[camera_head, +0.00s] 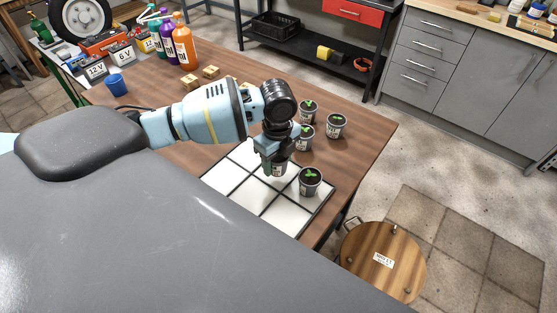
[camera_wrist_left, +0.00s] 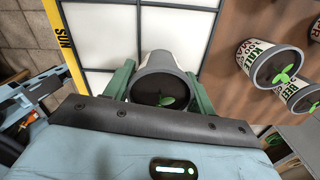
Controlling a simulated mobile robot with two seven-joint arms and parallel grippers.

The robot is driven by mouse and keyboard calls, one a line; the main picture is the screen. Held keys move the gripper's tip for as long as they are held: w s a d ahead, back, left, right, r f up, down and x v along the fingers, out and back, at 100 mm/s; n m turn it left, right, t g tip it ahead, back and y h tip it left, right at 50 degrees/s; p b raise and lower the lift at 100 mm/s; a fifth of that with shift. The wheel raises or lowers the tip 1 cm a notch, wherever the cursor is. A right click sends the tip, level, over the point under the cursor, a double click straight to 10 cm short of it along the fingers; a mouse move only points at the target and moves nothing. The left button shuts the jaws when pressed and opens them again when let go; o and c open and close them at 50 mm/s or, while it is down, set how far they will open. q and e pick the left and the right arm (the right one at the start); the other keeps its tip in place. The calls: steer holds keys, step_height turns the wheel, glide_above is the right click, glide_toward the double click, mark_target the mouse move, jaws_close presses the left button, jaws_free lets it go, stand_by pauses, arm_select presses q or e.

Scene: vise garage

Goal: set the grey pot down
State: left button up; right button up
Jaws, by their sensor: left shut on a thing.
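My left gripper (camera_head: 275,165) is shut on a grey pot (camera_head: 279,171) with dark soil and a green seedling, above the white gridded tray (camera_head: 233,180). In the left wrist view the green fingers (camera_wrist_left: 160,92) stand on either side of the grey pot (camera_wrist_left: 161,58), whose rim and seedling face the camera. The tray's white cells (camera_wrist_left: 95,20) lie behind it. I cannot tell whether the pot's base touches the tray. Another grey pot (camera_head: 310,182) stands at the tray's right corner. My right gripper is not in view.
Several potted seedlings (camera_head: 336,125) stand on the wooden table right of the gripper; a labelled pot (camera_wrist_left: 262,62) shows in the wrist view. Small wooden blocks (camera_head: 190,81), bottles (camera_head: 184,45) and a blue cup (camera_head: 115,84) are farther back. A round stool (camera_head: 383,262) stands beside the table.

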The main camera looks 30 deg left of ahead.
mark_target(277, 161)
arm_select(q)
steer(key=shift+w+a, duration=0.6)
steer(key=shift+w, duration=0.3)
steer(key=shift+w+a+f, duration=0.15)
steer(key=shift+w+f, duration=0.1)
steer(key=shift+f, duration=1.6)
steer(key=shift+f, duration=0.1)
steer(key=o, duration=1)
steer(key=shift+o, duration=0.2)
step_height(277, 161, up, 12)
steer(key=shift+r+p, duration=0.1)
steer(key=shift+p, duration=0.2)
